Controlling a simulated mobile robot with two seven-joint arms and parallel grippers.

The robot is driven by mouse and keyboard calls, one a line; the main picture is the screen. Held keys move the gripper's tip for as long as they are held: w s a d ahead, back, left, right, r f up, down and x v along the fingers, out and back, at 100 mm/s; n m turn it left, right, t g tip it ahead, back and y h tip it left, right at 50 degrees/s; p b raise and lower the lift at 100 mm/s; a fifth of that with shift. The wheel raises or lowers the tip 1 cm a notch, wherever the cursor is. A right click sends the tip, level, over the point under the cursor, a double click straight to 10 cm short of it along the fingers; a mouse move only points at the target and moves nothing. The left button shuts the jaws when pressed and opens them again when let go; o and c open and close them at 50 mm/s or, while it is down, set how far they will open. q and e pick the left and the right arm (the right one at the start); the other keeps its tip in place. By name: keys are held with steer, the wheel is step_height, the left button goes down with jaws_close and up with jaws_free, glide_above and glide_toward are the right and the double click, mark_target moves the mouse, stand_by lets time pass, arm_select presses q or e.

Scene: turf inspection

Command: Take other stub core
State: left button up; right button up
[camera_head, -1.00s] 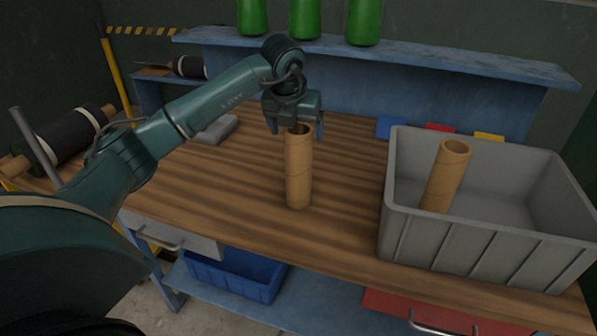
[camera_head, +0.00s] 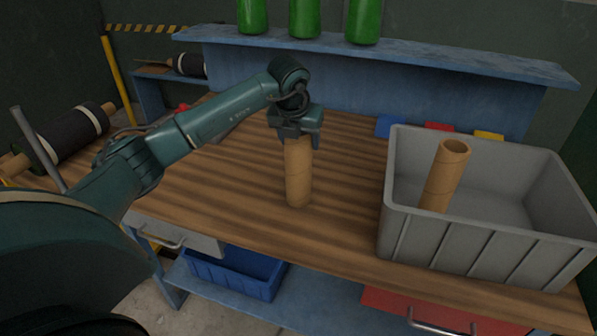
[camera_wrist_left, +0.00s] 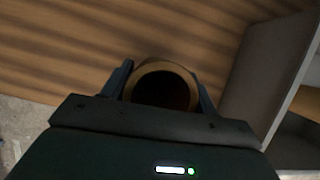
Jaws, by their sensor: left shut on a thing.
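A brown cardboard stub core (camera_head: 298,178) stands upright on the wooden bench. My left gripper (camera_head: 297,138) is above it and shut on its top end, with the fingers on either side of the rim. In the left wrist view the core's round open end (camera_wrist_left: 164,86) shows between the two fingers (camera_wrist_left: 163,90). A second stub core (camera_head: 444,176) stands leaning slightly inside the grey bin (camera_head: 480,248) at the right. My right gripper is not in view.
The wooden bench top (camera_head: 235,185) is clear around the core. A blue shelf (camera_head: 400,62) with green bottles (camera_head: 304,18) runs behind. A dark roll (camera_head: 72,132) lies at the left. Blue, red and yellow pieces lie behind the bin.

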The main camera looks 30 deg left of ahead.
arm_select(q)
steer(key=c, duration=0.6)
steer(key=shift+r, duration=0.1)
steer(key=shift+c, duration=0.2)
